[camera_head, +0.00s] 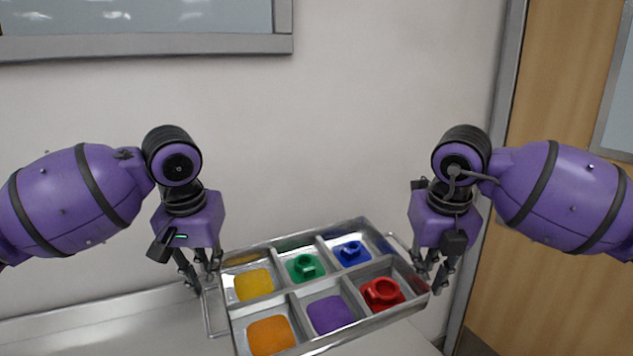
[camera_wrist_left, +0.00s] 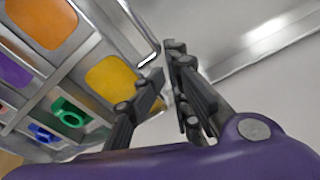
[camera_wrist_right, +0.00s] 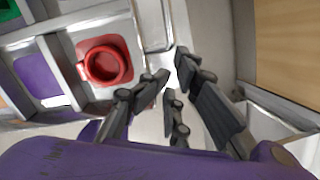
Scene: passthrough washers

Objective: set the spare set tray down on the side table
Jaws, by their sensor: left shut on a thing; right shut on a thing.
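The spare set tray (camera_head: 290,295) is a silver metal tray with compartments and a wire handle at each end. It is tilted, its right end higher than its left in the head view. Its compartments show yellow, orange and purple pads and green, blue and red ring-shaped pieces (camera_head: 381,292). My left gripper (camera_head: 203,284) is shut on the left handle; the wrist view shows its fingers (camera_wrist_left: 165,85) at the wire. My right gripper (camera_head: 428,277) is shut on the right handle, also seen in the right wrist view (camera_wrist_right: 172,82). A pale surface (camera_head: 110,325), likely the side table, lies below; contact is unclear.
A plain wall (camera_head: 330,100) stands behind the tray. A wooden door (camera_head: 550,230) with a grey frame is at the right. A framed window (camera_head: 140,44) is at the upper left. The pale surface left of the tray is clear.

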